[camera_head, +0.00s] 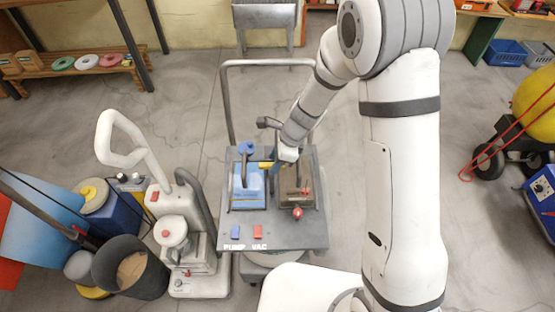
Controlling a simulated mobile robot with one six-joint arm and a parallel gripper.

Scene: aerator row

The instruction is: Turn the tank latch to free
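A grey cart (245,243) marked PUMP VAC stands in the middle of the head view. It carries a blue tank unit (248,192) on the left and a brown unit (298,180) on the right. A small yellow piece (266,165) sits at the back edge between them; I cannot tell whether it is the tank latch. My gripper (287,158) is at the back of the cart, just right of the yellow piece. Its fingers are too small and partly hidden, so I cannot tell whether they are open or touch anything.
The cart has a tall grey handle frame (226,100), a red knob (297,213), and blue (235,232) and red (258,232) switches. A white floor machine (185,240) and a dark bin (128,270) stand left. A hand truck (490,155) stands right.

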